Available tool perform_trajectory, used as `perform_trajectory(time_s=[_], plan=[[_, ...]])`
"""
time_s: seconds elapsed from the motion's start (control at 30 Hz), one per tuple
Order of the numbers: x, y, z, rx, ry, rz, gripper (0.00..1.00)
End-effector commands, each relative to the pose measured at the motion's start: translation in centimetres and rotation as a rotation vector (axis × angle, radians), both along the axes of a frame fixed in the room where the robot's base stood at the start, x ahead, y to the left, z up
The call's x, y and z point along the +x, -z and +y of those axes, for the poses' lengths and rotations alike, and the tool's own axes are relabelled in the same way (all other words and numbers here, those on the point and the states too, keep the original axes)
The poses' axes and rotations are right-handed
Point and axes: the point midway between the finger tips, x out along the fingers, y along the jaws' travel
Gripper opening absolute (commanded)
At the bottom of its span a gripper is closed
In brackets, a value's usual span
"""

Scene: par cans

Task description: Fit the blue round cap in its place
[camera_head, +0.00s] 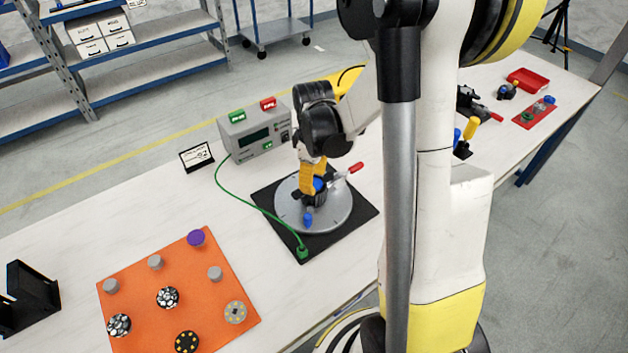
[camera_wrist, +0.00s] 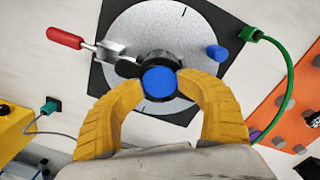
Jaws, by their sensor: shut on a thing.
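The blue round cap (camera_wrist: 159,83) is between the two yellow fingers of my gripper (camera_wrist: 160,88), which is shut on it. In the head view, my gripper (camera_head: 315,185) points down over the round grey plate (camera_head: 290,209), with the blue cap (camera_head: 319,184) partly hidden by a finger. The cap lines up over a dark round fitting (camera_wrist: 160,59) at the middle of the plate. I cannot tell whether the cap touches the fitting or is seated on it. A clamp with a red handle (camera_wrist: 64,38) reaches to the fitting from the side.
The plate lies on a black mat (camera_head: 363,210). A smaller blue knob (camera_wrist: 217,53) stands on the plate, near a green plug and cable (camera_wrist: 250,34). A grey meter box (camera_head: 250,132) is behind. An orange mat (camera_head: 215,265) with several round parts lies at front left.

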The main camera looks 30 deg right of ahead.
Motion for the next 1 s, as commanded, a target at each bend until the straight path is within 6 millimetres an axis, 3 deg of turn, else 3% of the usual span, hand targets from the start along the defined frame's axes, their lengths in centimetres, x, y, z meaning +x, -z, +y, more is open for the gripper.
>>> perform_trajectory(time_s=[0.73, 0.77, 0.8, 1.0], plan=[[-0.06, 0.54, -0.02, -0.001, -0.001, 0.001, 0.16], [-0.06, 0.54, -0.02, -0.001, -0.001, 0.001, 0.5], [-0.06, 0.53, -0.02, -0.001, 0.0, 0.001, 0.63], [-0.01, 0.48, -0.02, 0.0, 0.0, 0.0, 0.64]])
